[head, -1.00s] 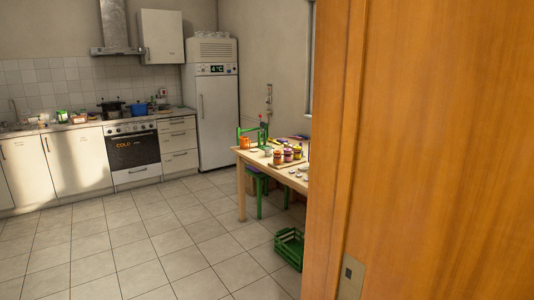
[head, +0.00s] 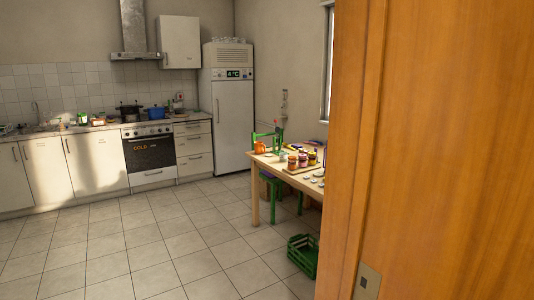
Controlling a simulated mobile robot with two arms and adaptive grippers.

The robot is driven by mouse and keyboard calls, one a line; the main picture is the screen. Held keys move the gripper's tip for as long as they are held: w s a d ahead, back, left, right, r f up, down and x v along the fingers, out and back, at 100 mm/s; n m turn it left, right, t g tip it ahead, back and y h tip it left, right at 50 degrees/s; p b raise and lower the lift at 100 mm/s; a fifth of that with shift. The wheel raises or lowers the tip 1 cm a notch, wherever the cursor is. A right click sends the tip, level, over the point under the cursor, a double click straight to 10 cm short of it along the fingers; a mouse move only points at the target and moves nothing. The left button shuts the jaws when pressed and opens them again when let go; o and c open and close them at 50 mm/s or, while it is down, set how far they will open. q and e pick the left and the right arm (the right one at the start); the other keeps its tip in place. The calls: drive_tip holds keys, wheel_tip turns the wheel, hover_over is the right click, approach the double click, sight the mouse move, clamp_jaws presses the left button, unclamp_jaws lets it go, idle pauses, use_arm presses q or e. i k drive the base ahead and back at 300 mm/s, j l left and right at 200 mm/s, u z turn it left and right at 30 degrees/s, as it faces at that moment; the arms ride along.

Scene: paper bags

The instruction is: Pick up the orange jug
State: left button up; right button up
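The orange jug (head: 260,148) stands upright near the far left corner of the wooden table (head: 272,166), in the right half of the head view. It looks small and is across the room from me. Neither of my grippers shows in the head view.
A wooden door (head: 450,150) fills the right side, close to me, and hides part of the table. Several jars (head: 302,158) stand on the table. A green crate (head: 303,254) lies on the floor before it. The tiled floor (head: 170,250) at left and centre is clear.

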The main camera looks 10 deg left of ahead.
sight(259, 146)
drive_tip(key=i+j+u, duration=0.25)
drive_tip(key=i+u, duration=0.5)
drive_tip(key=i, duration=0.15)
drive_tip(key=i+j+u, duration=0.15)
drive_tip(key=i, duration=0.65)
drive_tip(key=i+j+u, duration=0.15)
drive_tip(key=i, duration=0.65)
drive_tip(key=i+l+z, duration=0.2)
drive_tip(key=i+z, duration=0.95)
drive_tip(key=i, duration=0.25)
drive_tip(key=i+j+z, duration=0.25)
drive_tip(key=i+z, duration=0.15)
